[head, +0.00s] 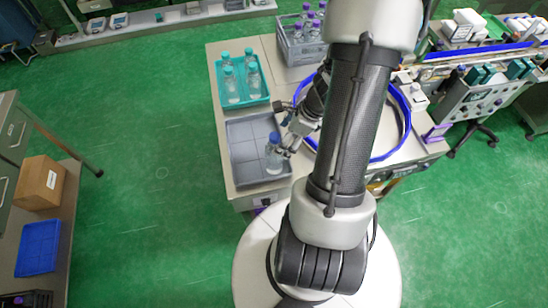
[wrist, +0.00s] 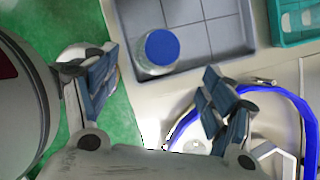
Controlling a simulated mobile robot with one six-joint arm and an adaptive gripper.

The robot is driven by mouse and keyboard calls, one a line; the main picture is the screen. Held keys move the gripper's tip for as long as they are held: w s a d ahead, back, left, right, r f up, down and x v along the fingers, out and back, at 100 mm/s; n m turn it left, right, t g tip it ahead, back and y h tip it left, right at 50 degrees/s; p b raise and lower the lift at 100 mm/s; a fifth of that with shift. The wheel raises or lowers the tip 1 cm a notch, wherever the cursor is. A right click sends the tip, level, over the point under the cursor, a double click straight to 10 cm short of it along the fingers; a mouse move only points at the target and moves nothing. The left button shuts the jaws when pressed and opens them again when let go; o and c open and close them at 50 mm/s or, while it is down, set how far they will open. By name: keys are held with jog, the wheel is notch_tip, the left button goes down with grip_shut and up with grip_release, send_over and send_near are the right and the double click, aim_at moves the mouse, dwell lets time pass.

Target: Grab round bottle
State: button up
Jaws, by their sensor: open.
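A clear round bottle with a blue cap (head: 273,158) stands upright in the front right part of the grey divided tray (head: 239,133). The wrist view shows the bottle from above, its blue cap (wrist: 162,47) near the top centre, at the tray's corner. My gripper (wrist: 160,88) is open and empty, with its two fingers spread apart. The bottle lies beyond the fingertips in that view, not between them. In the head view my gripper (head: 294,142) is just right of the bottle, partly hidden by my arm. I cannot tell whether a finger touches it.
Behind the grey tray is a teal tray (head: 231,104) with several teal-capped bottles. A grey crate (head: 303,51) holds purple-capped bottles. A blue ring-shaped track (head: 404,125) curves close on the right. The rest of the grey tray looks empty.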

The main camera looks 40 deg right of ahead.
jog(key=b+x, duration=0.1)
jog(key=x, duration=0.2)
jog(key=shift+f, duration=0.1)
jog(key=x, duration=0.1)
jog(key=b+x, duration=0.1)
jog(key=x, duration=0.1)
jog(key=b+x, duration=0.1)
jog(key=x, duration=0.1)
jog(key=shift+a, duration=0.35)
jog(key=shift+c, duration=0.2)
jog(key=c, duration=1.5)
jog(key=shift+c, duration=0.2)
